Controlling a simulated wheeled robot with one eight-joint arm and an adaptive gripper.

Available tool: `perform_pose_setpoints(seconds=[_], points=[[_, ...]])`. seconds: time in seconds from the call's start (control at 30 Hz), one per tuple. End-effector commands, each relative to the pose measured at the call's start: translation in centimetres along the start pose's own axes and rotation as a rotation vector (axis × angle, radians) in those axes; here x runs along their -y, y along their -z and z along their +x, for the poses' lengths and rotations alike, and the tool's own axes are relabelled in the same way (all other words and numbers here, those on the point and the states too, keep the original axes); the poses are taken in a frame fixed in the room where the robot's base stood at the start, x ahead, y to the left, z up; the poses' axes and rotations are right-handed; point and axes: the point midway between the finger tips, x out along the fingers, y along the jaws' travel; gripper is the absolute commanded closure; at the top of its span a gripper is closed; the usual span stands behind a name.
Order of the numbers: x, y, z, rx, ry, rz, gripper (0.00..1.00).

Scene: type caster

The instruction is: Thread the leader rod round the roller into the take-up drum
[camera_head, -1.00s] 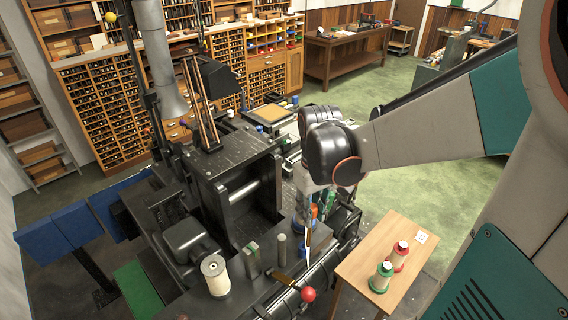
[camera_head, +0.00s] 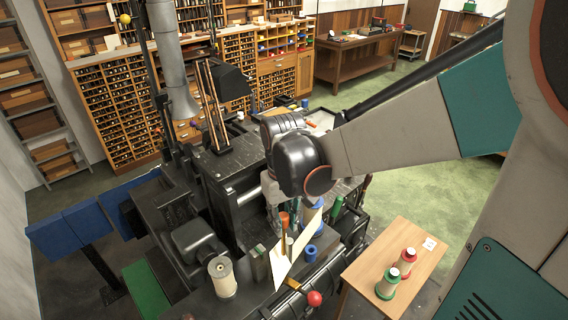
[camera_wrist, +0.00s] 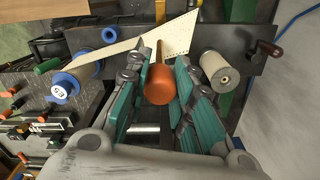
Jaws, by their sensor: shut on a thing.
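My gripper (camera_wrist: 158,72) is shut on the leader rod (camera_wrist: 158,86), whose orange end shows between the teal fingers; the orange also shows in the head view (camera_head: 284,219). A cream paper strip (camera_wrist: 140,46) runs from a blue-flanged spool (camera_wrist: 62,86) at left past the rod to a wide, slanted end at right. The head view shows the strip (camera_head: 284,264) standing over the bench. A cream drum (camera_wrist: 220,72), likely the take-up drum, stands right of the gripper, apart from it; it also shows in the head view (camera_head: 222,277). A grey post (camera_head: 289,244), perhaps the roller, is partly hidden by the strip.
A small blue-topped cylinder (camera_head: 309,254) stands near the strip. A red-knobbed lever (camera_head: 314,298) is at the bench's front. A side table (camera_head: 400,255) holds red and green spools. The black machine (camera_head: 235,185) stands behind the bench.

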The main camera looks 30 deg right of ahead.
Motion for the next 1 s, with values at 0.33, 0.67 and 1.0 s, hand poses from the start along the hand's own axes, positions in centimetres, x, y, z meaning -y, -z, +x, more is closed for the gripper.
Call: perform_pose_setpoints(seconds=[0.33,0.67,1.0], points=[[3.1,0.8,0.0,0.0,0.0,-0.004,1.0],[5.9,1.8,0.0,0.0,0.0,-0.004,1.0],[8.8,2.7,0.0,0.0,0.0,-0.004,1.0]])
